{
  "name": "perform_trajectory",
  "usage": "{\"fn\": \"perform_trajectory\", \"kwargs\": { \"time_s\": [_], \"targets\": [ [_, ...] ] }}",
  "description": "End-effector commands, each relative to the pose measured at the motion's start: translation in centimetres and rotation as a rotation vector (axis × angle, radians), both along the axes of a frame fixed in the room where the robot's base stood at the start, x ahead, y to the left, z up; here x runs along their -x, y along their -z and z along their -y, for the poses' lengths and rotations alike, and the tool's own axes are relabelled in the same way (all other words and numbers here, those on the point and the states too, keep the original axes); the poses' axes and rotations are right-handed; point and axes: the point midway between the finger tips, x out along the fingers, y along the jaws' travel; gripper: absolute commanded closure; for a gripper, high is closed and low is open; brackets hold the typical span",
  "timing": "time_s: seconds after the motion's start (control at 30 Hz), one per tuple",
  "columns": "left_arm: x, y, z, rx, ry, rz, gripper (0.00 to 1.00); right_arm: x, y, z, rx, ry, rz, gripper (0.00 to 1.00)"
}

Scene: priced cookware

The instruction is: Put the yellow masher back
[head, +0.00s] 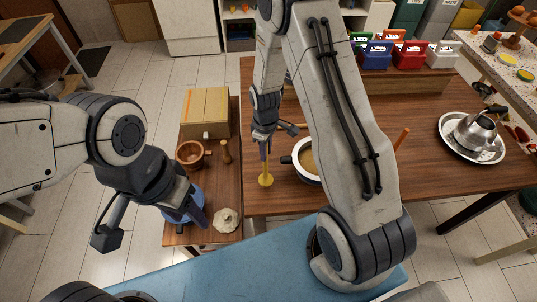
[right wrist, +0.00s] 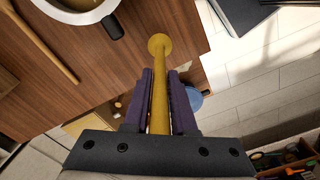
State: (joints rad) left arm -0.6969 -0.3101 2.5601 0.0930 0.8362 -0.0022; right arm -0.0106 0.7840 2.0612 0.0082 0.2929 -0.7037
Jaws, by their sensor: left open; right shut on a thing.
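The yellow masher (head: 265,180) is upright with its round plate down, over the left part of the large wooden table in the head view. My right gripper (head: 264,148) is shut on its handle. In the right wrist view the masher (right wrist: 159,45) runs between the dark purple fingers of the right gripper (right wrist: 159,88). I cannot tell whether the plate touches the table. My left gripper (head: 197,212) is open and empty at the lower left, by a blue round item (head: 178,214) that it partly hides.
A white-rimmed pot (head: 306,160) with a dark handle stands right of the masher, partly behind my arm. A side table holds a wooden box (head: 206,108), a brown pot (head: 190,153) and a pale lid (head: 227,219). A kettle on a tray (head: 443,128) stands at right.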

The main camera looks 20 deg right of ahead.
Motion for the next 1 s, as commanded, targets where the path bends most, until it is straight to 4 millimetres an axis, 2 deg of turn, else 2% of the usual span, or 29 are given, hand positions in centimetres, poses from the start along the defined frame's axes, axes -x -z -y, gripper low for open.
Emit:
{"fn": "perform_trajectory", "kwargs": {
  "time_s": [0.13, 0.3, 0.7, 0.73, 0.8, 1.0],
  "targets": [
    [0.0, -1.2, 0.0, 0.000, 0.002, 0.000, 0.50, 0.2, 1.8, 0.2, 0.000, 0.003, -0.005, 1.00],
    [0.0, -1.6, 0.0, 0.000, 0.003, 0.000, 0.50, 0.1, 3.3, 0.3, 0.000, 0.006, -0.001, 1.00],
    [0.0, -1.0, 0.0, 0.000, 0.002, 0.000, 0.50, 0.1, 4.0, 0.4, 0.000, 0.006, 0.000, 1.00],
    [0.0, -1.1, 0.0, 0.000, 0.002, 0.000, 0.50, 0.1, 3.9, 0.4, 0.000, 0.006, 0.000, 0.68],
    [0.0, -1.2, 0.0, 0.000, 0.002, 0.000, 0.50, 0.1, 3.8, 0.4, 0.000, 0.006, 0.000, 0.46],
    [0.0, -1.2, 0.0, 0.000, 0.002, 0.000, 0.50, 0.2, 3.8, 0.4, 0.000, 0.005, 0.000, 0.46]
  ]
}}
